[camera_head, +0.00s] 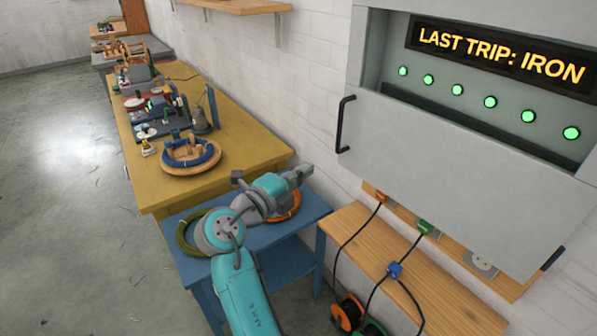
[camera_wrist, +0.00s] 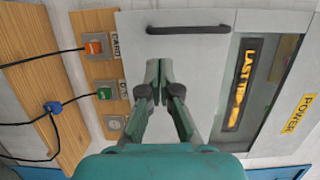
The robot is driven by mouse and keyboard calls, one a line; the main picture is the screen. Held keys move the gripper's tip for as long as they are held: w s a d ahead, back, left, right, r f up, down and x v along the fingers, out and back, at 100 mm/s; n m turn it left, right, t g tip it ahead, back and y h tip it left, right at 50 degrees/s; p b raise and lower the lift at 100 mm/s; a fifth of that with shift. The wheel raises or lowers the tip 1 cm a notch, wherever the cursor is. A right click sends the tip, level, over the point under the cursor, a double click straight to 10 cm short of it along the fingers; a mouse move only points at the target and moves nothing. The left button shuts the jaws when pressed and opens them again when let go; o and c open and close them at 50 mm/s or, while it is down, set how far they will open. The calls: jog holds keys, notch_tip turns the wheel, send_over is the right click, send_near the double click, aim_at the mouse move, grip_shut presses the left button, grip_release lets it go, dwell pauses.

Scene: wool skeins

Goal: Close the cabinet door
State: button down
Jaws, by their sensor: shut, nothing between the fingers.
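The cabinet (camera_head: 372,45) is a grey wall box with an orange text display and a row of green lights inside. Its grey door (camera_head: 450,170) stands ajar in front of the lower part, leaving the display and lights in sight above its top edge. A black handle (camera_head: 343,124) is on the door's left edge. The handle also shows at the top of the wrist view (camera_wrist: 187,29). My gripper (camera_head: 306,170) is left of and below the door in the head view. In the wrist view my gripper (camera_wrist: 158,68) is shut and empty, in front of the door. Contact cannot be told.
A wooden board (camera_wrist: 97,75) below the cabinet carries an orange plug (camera_head: 382,197) and a green plug (camera_head: 424,226). Black cables hang over a wooden bench (camera_head: 425,275). A blue table (camera_head: 270,238) holds wire coils under my arm. A yellow workbench (camera_head: 225,110) stands behind.

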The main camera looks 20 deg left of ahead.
aim_at(337, 147)
jog(key=x, duration=1)
jog(key=shift+w, duration=0.15)
jog(key=shift+d, duration=0.1)
